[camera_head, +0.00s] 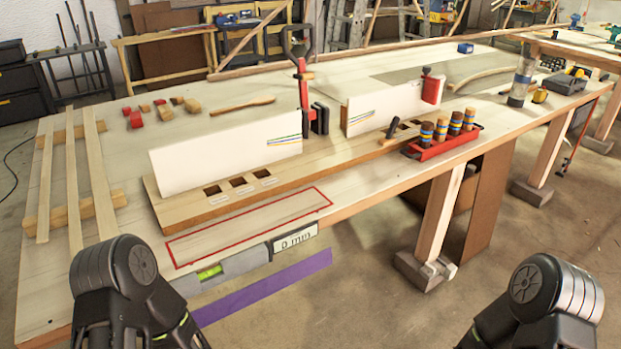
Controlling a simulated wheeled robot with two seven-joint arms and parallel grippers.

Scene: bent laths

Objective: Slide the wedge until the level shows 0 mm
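A grey level (235,267) with a green vial (209,271) is at the front edge of the workbench, in the lower middle of the head view. A white label (295,238) at its right end appears to read "0 mm". A purple strip (265,288) is below the level, roughly parallel to it. I cannot tell which thing is the wedge; small red (136,119) and wooden blocks (192,106) lie at the back left. Black parts of my two arms show at the bottom left and bottom right. Neither gripper's fingertips are visible.
A red outlined rectangle (250,226) on the benchtop is empty. Behind it lie a slotted wooden board (180,212), white panels (225,150) and a red clamp (303,95). A red tray (442,146) holds several banded cylinders. Slats (72,185) lie at left.

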